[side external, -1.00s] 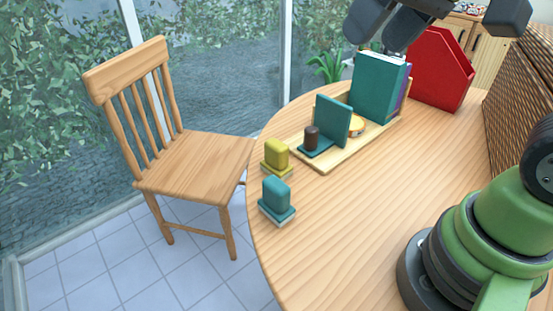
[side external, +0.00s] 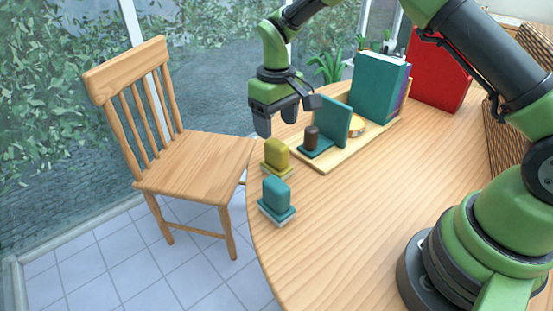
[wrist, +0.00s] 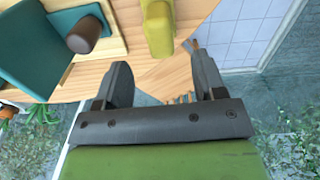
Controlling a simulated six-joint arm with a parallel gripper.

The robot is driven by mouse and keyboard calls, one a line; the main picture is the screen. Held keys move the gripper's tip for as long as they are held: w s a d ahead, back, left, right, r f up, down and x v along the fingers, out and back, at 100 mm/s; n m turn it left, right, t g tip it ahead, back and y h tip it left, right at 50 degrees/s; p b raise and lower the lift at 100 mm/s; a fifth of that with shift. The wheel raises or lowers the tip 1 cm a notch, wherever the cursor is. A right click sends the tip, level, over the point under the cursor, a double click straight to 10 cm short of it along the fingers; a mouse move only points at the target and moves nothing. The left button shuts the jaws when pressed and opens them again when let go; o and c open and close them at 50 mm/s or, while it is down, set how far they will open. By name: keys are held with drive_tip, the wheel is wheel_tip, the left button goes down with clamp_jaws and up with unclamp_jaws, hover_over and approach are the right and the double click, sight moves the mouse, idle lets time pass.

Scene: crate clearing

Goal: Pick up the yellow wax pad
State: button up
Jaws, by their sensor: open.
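The yellow wax pad (side external: 276,153) stands upright near the left edge of the round table, on a small pale yellow base. In the wrist view the yellow wax pad (wrist: 158,28) shows beyond the fingertips, near the top edge and partly cut off. My gripper (side external: 285,122) is open and empty, above and slightly behind the pad in the side view. In the wrist view my gripper (wrist: 157,75) has its two fingers spread, with table edge and floor between them. It does not touch the pad.
A teal pad (side external: 276,194) stands just in front of the yellow one. A wooden tray (side external: 328,166) to the right holds a teal bookend with a brown knob (side external: 311,138) and upright books (side external: 377,88). A chair (side external: 190,160) stands left. The table's front middle is clear.

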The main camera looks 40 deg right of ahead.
sight(277, 143)
wheel_tip(277, 143, down, 8)
drive_tip(key=shift+r, duration=0.1)
drive_tip(key=c, duration=1.1)
